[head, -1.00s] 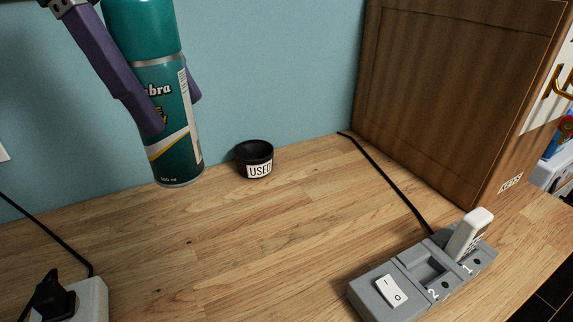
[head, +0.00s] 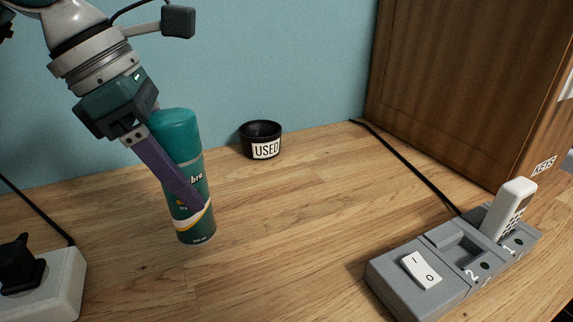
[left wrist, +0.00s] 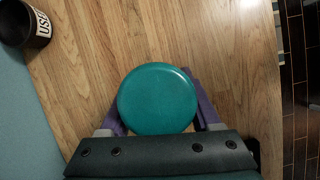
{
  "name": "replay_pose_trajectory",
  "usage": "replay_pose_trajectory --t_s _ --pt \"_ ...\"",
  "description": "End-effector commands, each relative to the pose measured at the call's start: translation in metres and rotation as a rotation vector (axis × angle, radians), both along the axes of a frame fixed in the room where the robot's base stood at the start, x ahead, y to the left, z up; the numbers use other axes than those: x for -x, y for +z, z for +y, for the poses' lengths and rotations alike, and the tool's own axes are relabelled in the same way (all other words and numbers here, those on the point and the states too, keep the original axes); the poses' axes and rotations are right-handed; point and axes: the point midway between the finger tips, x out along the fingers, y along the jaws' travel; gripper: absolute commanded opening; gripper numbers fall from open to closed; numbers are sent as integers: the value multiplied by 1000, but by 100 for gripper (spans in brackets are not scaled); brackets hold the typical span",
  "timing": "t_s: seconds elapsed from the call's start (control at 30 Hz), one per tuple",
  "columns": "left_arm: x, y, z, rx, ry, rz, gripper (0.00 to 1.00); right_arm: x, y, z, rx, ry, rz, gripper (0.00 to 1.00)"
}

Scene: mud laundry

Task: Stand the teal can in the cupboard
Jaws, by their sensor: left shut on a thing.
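The teal can (head: 177,134) is a tall spray can with a teal cap and a white and yellow band. It is upright at the left of the wooden counter in the head view. My left gripper (head: 190,192) is shut on it, with purple fingers along its sides. The can's base looks at or close above the counter; I cannot tell if it touches. In the left wrist view the round teal cap (left wrist: 157,98) shows between the fingers. The cupboard is not clearly identifiable; a brown wooden cabinet marked KEYS (head: 470,80) stands at the right. My right gripper is not in view.
A black bowl labelled USED (head: 262,146) stands by the blue wall. A grey charger with a switch and a white handset (head: 508,208) is at the right, with a black cable. A white socket block (head: 50,290) is at front left. The counter's middle is clear.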

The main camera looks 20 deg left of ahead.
Motion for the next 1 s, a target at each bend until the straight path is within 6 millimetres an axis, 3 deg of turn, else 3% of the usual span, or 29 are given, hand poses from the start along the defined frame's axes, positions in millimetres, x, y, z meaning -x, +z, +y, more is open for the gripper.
replay_pose_trajectory --t_s 0.47,0.87,0.9,1.0 --pt "0 -60 0 2 1 0 0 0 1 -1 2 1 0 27" --pt "0 -67 0 0 -1 -2 0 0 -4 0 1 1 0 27" --pt "0 -66 0 -1 -1 -1 67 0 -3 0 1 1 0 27" --pt "0 -65 0 0 -1 0 78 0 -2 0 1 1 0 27"
